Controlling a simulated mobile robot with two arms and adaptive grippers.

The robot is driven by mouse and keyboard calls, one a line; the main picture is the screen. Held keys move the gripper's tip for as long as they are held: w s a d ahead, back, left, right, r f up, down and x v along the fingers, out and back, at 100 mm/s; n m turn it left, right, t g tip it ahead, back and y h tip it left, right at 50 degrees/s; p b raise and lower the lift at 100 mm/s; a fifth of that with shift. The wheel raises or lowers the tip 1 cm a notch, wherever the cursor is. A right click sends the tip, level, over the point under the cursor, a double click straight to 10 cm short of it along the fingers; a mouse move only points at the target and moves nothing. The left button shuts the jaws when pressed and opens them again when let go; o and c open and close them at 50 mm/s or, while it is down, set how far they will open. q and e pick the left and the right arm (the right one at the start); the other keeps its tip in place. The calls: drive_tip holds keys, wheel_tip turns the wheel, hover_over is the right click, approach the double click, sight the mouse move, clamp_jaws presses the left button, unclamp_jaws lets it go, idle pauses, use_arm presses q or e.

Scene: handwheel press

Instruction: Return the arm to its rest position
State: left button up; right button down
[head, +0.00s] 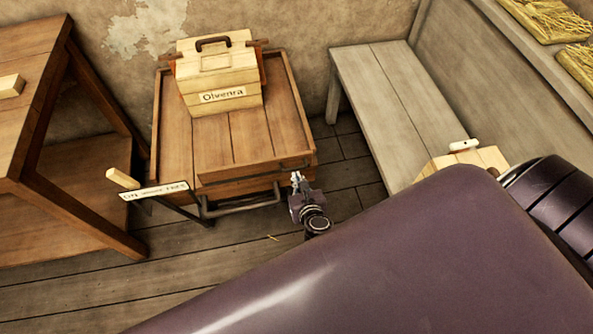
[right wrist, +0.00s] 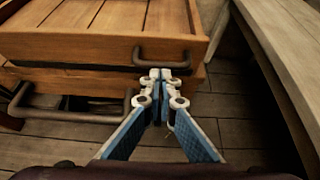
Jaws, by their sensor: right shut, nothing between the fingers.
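My right gripper (head: 297,180) is shut and empty. In the head view it is in front of the right front corner of a low wooden cabinet (head: 185,137), over the floor. In the right wrist view its closed fingertips (right wrist: 161,75) appear just below a dark metal handle (right wrist: 163,50) on the cabinet's front; I cannot tell whether they touch it. No object is between the fingers. My large purple arm link covers the lower right of the head view. My left gripper is not in view.
A pale wooden box labelled "Olvenra" (head: 219,75) stands on the cabinet. A lever with a pale grip (head: 123,178) and a sign (head: 154,191) is at the cabinet's left front. A table (head: 30,50) stands left, a bench (head: 385,95) right. Plank floor (head: 190,250) shows between.

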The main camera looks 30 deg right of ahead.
drive_tip(key=v, duration=0.6)
drive_tip(key=s+a+f+n+g+y, duration=0.25)
drive_tip(key=s+f+n, duration=0.35)
drive_tip(key=f+n, duration=0.4)
drive_tip(key=s+a+f+n+g+y, duration=0.15)
drive_tip(key=s+a+f+n, duration=0.25)
drive_tip(key=s+f+n, duration=0.55)
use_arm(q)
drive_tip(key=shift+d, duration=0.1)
use_arm(e)
drive_tip(key=s+d+f+n+g, duration=0.3)
drive_tip(key=s+d+f+n, duration=0.1)
drive_tip(key=s+n, duration=0.6)
drive_tip(key=s+d+f+n+g, duration=0.3)
drive_tip(key=s+f+n, duration=0.3)
drive_tip(key=s+n, duration=0.4)
drive_tip(key=shift+d+f+n+g+h, duration=0.3)
drive_tip(key=shift+d+n+h, duration=0.15)
drive_tip(key=shift+n, duration=0.5)
